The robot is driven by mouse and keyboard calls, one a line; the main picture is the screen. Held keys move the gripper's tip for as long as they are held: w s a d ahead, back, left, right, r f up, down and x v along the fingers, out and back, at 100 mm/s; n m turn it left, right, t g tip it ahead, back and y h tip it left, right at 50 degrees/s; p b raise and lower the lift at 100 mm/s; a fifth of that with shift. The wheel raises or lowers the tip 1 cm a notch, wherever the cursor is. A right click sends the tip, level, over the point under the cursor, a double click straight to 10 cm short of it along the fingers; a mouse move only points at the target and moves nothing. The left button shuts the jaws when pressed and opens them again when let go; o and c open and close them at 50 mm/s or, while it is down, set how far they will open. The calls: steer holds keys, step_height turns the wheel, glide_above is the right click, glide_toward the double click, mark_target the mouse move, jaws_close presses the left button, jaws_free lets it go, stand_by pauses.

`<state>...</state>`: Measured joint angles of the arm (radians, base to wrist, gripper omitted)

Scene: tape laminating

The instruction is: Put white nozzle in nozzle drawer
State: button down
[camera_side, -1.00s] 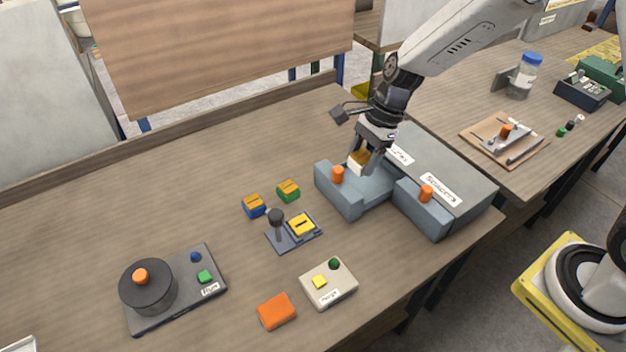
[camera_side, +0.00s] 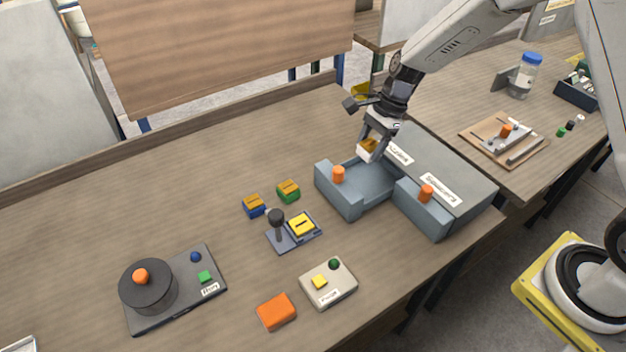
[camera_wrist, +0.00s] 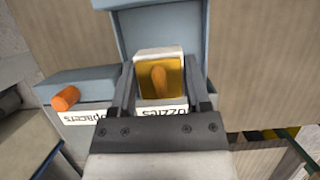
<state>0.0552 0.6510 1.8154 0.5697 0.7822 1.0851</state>
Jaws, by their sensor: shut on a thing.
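The white nozzle (camera_side: 363,155), white with a yellow-orange face, is between the fingers of my gripper (camera_side: 370,149). In the wrist view the nozzle (camera_wrist: 140,54) shows between both fingers of the gripper (camera_wrist: 160,72), which is shut on it. The nozzle drawer (camera_side: 350,202) is pulled open and has an orange knob (camera_side: 338,174). Its visible floor is bare. The nozzle is above the back of the drawer, near the cabinet (camera_side: 450,165). In the wrist view a partly covered label (camera_wrist: 180,108) reads like "nozzles".
A second drawer (camera_side: 422,210) with an orange knob is beside it and looks closed. Blue (camera_side: 254,206) and green (camera_side: 288,191) nozzles lie on the table. A yellow nozzle (camera_side: 302,225) is on a small lever fixture (camera_side: 283,240). The table's left rear is clear.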

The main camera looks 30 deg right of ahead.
mark_target(360, 185)
steer(key=shift+f, duration=3.7)
steer(key=shift+f, duration=0.75)
jaws_free()
steer(key=shift+r, duration=0.1)
steer(key=v, duration=0.7)
steer(key=shift+d+r, duration=0.2)
steer(key=shift+r, duration=0.1)
